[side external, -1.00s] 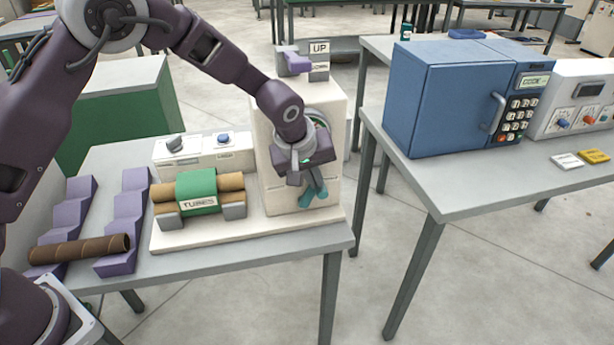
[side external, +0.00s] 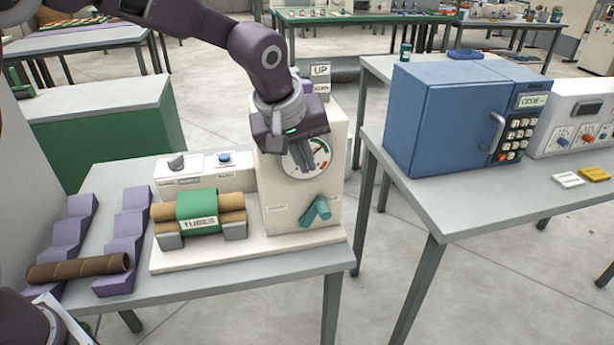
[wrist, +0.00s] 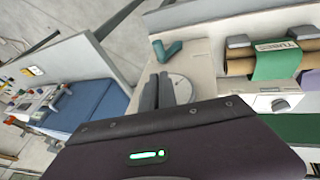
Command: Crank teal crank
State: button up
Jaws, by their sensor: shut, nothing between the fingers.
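The teal crank (side external: 317,211) is on the lower front of the cream winder housing (side external: 282,200), below a round dial (side external: 306,158). In the wrist view the teal crank (wrist: 166,50) shows beyond my fingers. My gripper (side external: 308,170) is above the crank, in front of the dial, and clear of the crank. Its fingers are shut with nothing between them, and they hide part of the dial. In the wrist view my gripper (wrist: 158,80) points toward the housing front.
Cardboard tubes under a green band labelled TUBES (side external: 197,211) lie left of the housing. A loose brown tube (side external: 78,268) rests on purple stepped racks (side external: 122,240). A blue oven-like box (side external: 450,110) stands on the right table. A gap separates the two tables.

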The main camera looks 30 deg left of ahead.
jog(key=o, duration=0.8)
jog(key=w+d+f+m+t+h, duration=0.1)
jog(key=w+d, duration=0.2)
jog(key=d, duration=0.2)
jog(key=w+d+f+t+h, duration=0.1)
jog(key=w+d, duration=0.1)
jog(key=d, duration=0.4)
jog(key=w+d+m+t+h, duration=0.1)
jog(key=w+d+t+h, duration=0.1)
jog(key=d, duration=0.4)
jog(key=shift+w+d+f+m, duration=0.15)
jog(key=shift+w+f+m, duration=0.2)
jog(key=shift+w, duration=0.5)
jog(key=n+t+y, duration=0.2)
jog(key=t+y, duration=0.2)
jog(key=y, duration=1.3)
send_near(327, 216)
jog(key=x, duration=0.5)
jog(key=shift+r, duration=0.1)
jog(key=x, duration=0.6)
jog(key=shift+w+a, duration=0.3)
jog(key=shift+a, duration=0.1)
grip_shut()
